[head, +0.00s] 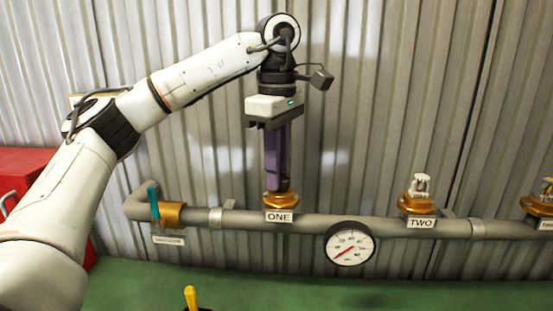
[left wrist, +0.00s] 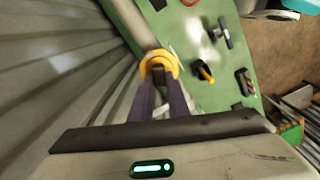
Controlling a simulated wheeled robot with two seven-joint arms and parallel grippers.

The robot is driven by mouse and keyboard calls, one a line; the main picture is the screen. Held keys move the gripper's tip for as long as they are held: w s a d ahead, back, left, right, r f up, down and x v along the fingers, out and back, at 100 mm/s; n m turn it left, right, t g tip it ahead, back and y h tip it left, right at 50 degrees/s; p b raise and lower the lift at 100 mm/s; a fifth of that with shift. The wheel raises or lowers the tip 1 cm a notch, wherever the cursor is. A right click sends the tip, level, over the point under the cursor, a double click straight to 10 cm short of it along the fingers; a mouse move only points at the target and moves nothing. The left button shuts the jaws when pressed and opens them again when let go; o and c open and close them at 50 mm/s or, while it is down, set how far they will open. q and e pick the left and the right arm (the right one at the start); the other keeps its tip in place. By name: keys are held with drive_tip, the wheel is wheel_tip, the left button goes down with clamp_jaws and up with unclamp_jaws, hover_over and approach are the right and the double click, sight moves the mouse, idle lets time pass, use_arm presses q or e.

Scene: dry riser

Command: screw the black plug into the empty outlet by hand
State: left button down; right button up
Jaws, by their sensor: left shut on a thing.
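My left gripper (head: 278,188) points straight down over the brass outlet labelled ONE (head: 280,201). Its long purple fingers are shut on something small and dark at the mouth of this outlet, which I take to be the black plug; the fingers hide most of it. In the left wrist view the fingertips (left wrist: 161,82) meet at the brass ring of the outlet (left wrist: 158,62). I cannot tell how deep the plug sits in the outlet. My right gripper is in neither view.
A grey pipe (head: 315,222) runs along the corrugated wall, carrying a gauge (head: 350,243), outlet TWO (head: 417,203) with a pale fitting in it, and another outlet at the right edge. A teal-handled valve (head: 154,202) is at left. A green surface (head: 230,290) lies below.

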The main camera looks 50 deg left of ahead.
use_arm(q)
drive_tip(key=shift+m, duration=0.6)
drive_tip(key=shift+r+m+p, duration=0.2)
drive_tip(key=shift+m+p, duration=0.1)
drive_tip(key=shift+p, duration=0.1)
drive_tip(key=m, duration=0.2)
drive_tip(key=shift+w+f+m, duration=0.15)
drive_tip(key=shift+f+m, duration=0.05)
drive_tip(key=shift+m, duration=0.1)
drive_tip(key=shift+w+m, duration=0.1)
drive_tip(key=shift+m, duration=1.1)
drive_tip(key=shift+m, duration=0.9)
drive_tip(key=m, duration=0.4)
drive_tip(key=shift+w, duration=0.2)
